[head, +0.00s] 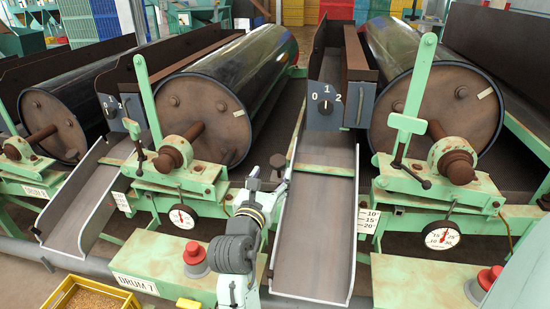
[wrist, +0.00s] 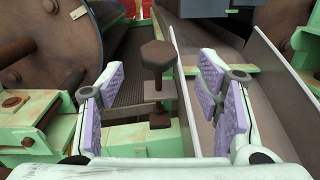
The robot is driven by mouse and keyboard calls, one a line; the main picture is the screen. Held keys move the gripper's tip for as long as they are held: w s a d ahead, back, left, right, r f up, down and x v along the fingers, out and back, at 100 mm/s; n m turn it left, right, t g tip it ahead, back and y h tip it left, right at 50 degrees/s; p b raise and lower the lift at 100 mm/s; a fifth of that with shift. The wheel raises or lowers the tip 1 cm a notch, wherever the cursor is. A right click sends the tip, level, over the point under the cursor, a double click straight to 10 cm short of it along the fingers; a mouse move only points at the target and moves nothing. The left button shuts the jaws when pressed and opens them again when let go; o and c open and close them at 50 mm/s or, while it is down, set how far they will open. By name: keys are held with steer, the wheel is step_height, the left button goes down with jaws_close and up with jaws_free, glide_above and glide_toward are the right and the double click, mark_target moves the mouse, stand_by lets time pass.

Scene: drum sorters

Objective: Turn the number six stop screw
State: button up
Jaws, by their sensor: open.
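A rusty brown screw (wrist: 158,55) with a hexagonal head stands upright in the middle of the wrist view. In the head view the screw (head: 278,161) shows beside the middle chute. No number six is readable on it. My gripper (wrist: 162,78) is open, with a purple-padded finger on each side of the screw and a visible gap to both. In the head view my gripper (head: 269,178) is small at the arm's end, close to the screw. The screw's foot meets a green frame bar low in the wrist view.
A grey metal chute (head: 318,220) runs close on the right of my gripper. The middle drum (head: 205,115) and its green bearing stand (head: 180,178) are on the left. A red button (head: 194,253) sits on the green box below, and dial gauges hang from the stands.

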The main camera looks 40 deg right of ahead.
mark_target(276, 162)
steer(key=p+x, duration=0.1)
steer(key=x, duration=0.7)
steer(key=shift+w+a+p, duration=0.1)
steer(key=shift+p, duration=0.25)
steer(key=c, duration=1.2)
steer(key=shift+a+m+g, duration=0.1)
steer(key=shift+m+g, duration=0.3)
